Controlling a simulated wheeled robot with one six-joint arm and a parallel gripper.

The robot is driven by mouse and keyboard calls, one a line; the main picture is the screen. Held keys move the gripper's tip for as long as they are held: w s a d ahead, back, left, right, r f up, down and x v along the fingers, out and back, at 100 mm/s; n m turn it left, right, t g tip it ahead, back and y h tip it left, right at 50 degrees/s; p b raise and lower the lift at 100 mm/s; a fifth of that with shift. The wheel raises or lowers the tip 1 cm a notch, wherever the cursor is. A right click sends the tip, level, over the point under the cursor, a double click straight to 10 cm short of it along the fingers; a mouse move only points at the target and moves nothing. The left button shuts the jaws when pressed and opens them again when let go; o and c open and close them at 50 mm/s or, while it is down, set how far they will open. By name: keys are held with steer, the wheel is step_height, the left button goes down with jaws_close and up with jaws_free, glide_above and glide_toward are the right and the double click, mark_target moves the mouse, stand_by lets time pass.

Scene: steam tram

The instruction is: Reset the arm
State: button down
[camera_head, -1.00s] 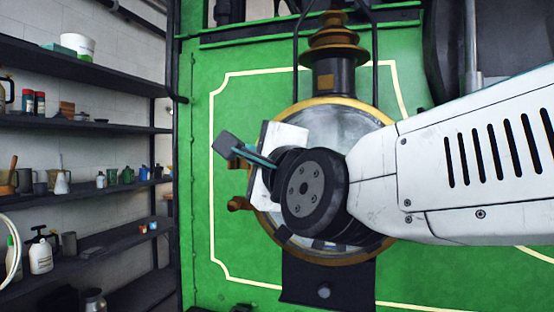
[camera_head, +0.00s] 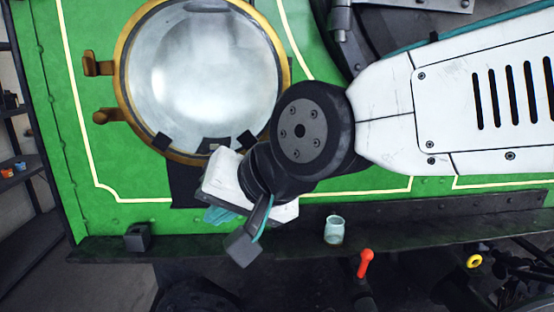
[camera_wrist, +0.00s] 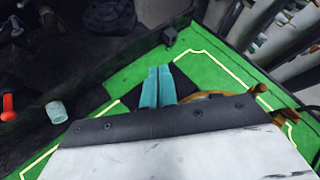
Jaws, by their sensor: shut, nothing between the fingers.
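My gripper (camera_wrist: 157,88) shows in the wrist view as two teal fingers side by side, closed with nothing between them. In the head view, my gripper (camera_head: 220,215) is a small teal patch, mostly hidden behind my white wrist part. It is in front of the lower edge of the green tram front (camera_head: 110,180), below the big round lamp (camera_head: 200,75) with its brass rim. I cannot tell the exact gap between the fingers and the tram.
A dark ledge (camera_head: 420,220) runs below the green panel. On it stand a glass jar (camera_head: 334,230) and a small dark block (camera_head: 137,238). A red handle (camera_head: 365,263) and a yellow ring (camera_head: 474,261) are lower right. Shelves (camera_head: 15,175) stand at the far left.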

steer(key=s+d+f+g+h, duration=0.1)
steer(key=s+d+f+h, duration=0.1)
steer(key=d, duration=1)
steer(key=s+d+f+m+g+h, duration=0.1)
steer(key=s+d+f+g+h, duration=0.1)
steer(key=d, duration=1)
steer(key=s+d+f+g+h, duration=0.1)
steer(key=s+d+f+h, duration=0.2)
steer(key=d, duration=0.9)
steer(key=shift+s+f+m+h, duration=0.35)
steer(key=shift+s+f, duration=1.15)
steer(key=shift+s, duration=0.5)
